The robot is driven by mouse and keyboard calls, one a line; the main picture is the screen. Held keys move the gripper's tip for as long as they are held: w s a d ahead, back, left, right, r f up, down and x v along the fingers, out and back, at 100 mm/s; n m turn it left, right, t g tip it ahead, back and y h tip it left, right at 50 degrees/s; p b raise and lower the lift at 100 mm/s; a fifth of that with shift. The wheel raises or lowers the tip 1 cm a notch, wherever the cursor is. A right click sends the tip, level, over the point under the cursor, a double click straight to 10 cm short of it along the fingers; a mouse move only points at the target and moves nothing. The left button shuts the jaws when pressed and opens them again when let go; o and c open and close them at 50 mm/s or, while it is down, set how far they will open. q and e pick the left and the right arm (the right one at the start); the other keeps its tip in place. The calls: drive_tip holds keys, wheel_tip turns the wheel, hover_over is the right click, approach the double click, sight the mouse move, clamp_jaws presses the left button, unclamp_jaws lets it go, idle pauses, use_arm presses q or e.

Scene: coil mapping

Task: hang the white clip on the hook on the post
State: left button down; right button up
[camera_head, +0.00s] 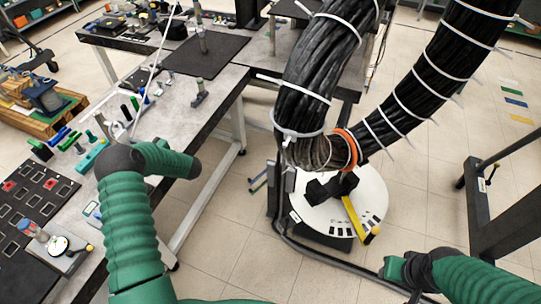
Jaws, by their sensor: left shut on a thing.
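My left arm comes up from the bottom left, and its dark wrist end is over the table. My left gripper (121,132) is small and partly hidden behind the arm. It is shut on the white clip (152,78), which shows as a thin pale strip rising from there to the top edge. A slim grey post (202,38) stands upright on the black mat at the back, apart from the gripper. Its hook is too small to make out. My right arm enters at the bottom right; its gripper end (394,270) is over the floor, and its fingers cannot be made out.
Thick black cable bundles (325,60) with white ties hang at the centre and right, above a round white base (365,205). Grey tables (225,95) hold small tools, a black mat (230,55) and a dark slotted panel (40,195). A short grey fixture (200,92) stands near the table edge.

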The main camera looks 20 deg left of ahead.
use_arm(q)
drive_tip(key=shift+f, duration=0.1)
idle(0.3)
drive_tip(key=c, duration=1.1)
unclamp_jaws()
drive_tip(key=shift+c, duration=0.2)
drive_tip(key=d+b, duration=0.5)
drive_tip(key=d, duration=1.2)
drive_tip(key=shift+s, duration=0.2)
